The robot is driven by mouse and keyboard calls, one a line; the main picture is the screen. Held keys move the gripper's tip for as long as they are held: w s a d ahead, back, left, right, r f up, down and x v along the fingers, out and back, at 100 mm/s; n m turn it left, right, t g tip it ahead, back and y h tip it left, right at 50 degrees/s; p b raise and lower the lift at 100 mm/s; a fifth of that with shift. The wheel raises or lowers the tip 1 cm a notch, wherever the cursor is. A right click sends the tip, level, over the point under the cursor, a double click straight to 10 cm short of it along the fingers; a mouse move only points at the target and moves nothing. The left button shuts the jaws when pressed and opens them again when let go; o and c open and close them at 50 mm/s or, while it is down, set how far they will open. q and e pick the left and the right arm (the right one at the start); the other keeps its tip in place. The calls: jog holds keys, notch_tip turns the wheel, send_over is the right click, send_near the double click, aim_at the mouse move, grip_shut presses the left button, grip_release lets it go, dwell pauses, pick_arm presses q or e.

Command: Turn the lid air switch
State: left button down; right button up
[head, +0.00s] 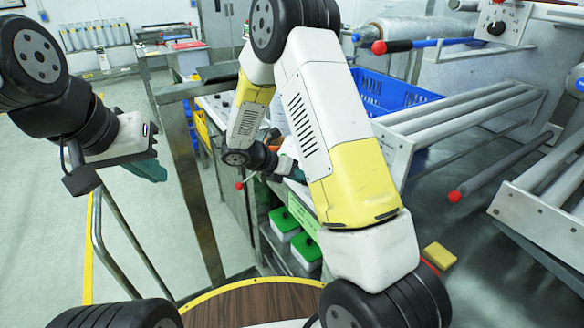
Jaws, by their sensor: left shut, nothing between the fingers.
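A black rotary knob (496,28) sits on a pale panel at the upper right of the head view. I cannot tell whether it is the lid air switch, and no label is readable. My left gripper (149,171) is at the left, with its teal fingers partly hidden behind its wrist mount. It is shut and empty, over open floor and far from the knob. My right gripper (297,173) shows only as a small teal part beyond my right arm, near a cluttered bench. Its fingertips are not clear.
A blue crate (388,93) stands behind my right arm, with metal rollers (470,108) to its right. Red-tipped handles (456,196) stick out from the machine. Green-lidded containers (283,222) sit on a low shelf. A curved metal rail (112,245) stands at the left. The left floor is clear.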

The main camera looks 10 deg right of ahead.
grip_shut()
jog(key=m, duration=0.5)
jog(key=shift+s+t, duration=0.2)
jog(key=shift+t, duration=0.1)
jog(key=m, duration=0.6)
jog(key=shift+s+d+t, duration=0.1)
jog(key=shift+t, duration=0.2)
jog(key=shift+f, duration=0.1)
dwell(0.4)
grip_release()
